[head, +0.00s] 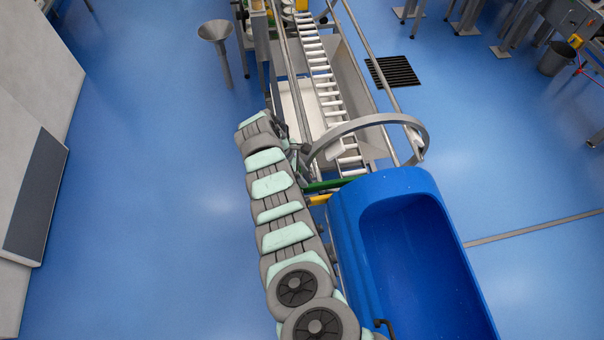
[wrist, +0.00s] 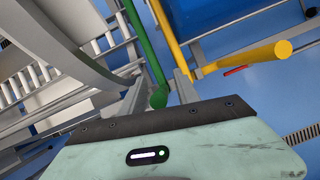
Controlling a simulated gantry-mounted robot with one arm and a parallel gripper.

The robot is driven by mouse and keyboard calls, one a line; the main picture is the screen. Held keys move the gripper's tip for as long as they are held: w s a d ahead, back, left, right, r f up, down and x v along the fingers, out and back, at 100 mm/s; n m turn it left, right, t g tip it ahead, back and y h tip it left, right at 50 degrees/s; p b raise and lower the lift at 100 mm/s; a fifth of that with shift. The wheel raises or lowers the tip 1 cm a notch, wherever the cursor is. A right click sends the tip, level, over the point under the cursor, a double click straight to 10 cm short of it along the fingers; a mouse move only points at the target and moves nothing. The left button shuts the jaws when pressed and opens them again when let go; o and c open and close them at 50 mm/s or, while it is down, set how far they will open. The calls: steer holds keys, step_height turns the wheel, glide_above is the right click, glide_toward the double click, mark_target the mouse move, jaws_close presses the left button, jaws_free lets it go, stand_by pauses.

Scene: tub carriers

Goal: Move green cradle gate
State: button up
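The green cradle gate shows as a green bar (head: 322,186) in the head view, beside the near end of the white roller track and the blue tub. In the wrist view the green bar (wrist: 143,50) runs from the top down to a rounded end between my two grey fingers. My gripper (wrist: 160,80) is open, with a finger on each side of the bar; contact cannot be told. In the head view my gripper is mostly hidden by my arm and the grey ring. A yellow bar (wrist: 172,38) runs close to the right finger; it also shows in the head view (head: 319,199).
The blue tub (head: 346,240) stands right of my arm. A grey curved ring (head: 370,122) arches over the track (head: 316,62). A second yellow bar (wrist: 245,57) sticks out to the right.

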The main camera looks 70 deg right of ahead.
steer(key=shift+c, duration=0.5)
jaws_close()
stand_by(0.8)
